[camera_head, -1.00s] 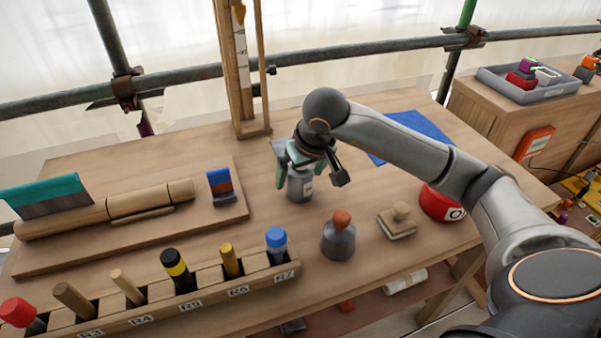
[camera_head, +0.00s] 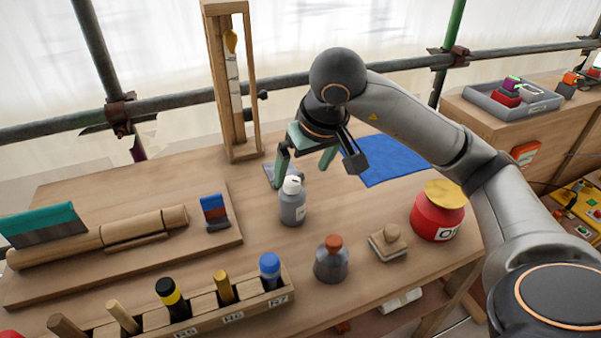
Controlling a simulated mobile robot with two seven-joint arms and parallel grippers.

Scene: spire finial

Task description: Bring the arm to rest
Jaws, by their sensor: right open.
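My right gripper (camera_head: 304,172) is open and empty, with its green fingers pointing down above the back middle of the workbench (camera_head: 330,295). A grey bottle with a white cap (camera_head: 292,203) stands upright on the bench just in front of and below the fingers. The fingers look clear of it. A blue cloth (camera_head: 388,163) lies behind the gripper to the right, partly hidden by my arm. My left gripper is not in view.
A tool rack (camera_head: 208,324) with several handles runs along the front left. A board (camera_head: 140,245) holds a wooden roller. A flask with an orange stopper (camera_head: 332,260), a wooden block (camera_head: 388,242) and a red pot (camera_head: 438,212) stand nearby. A tall wooden frame (camera_head: 218,95) rises behind.

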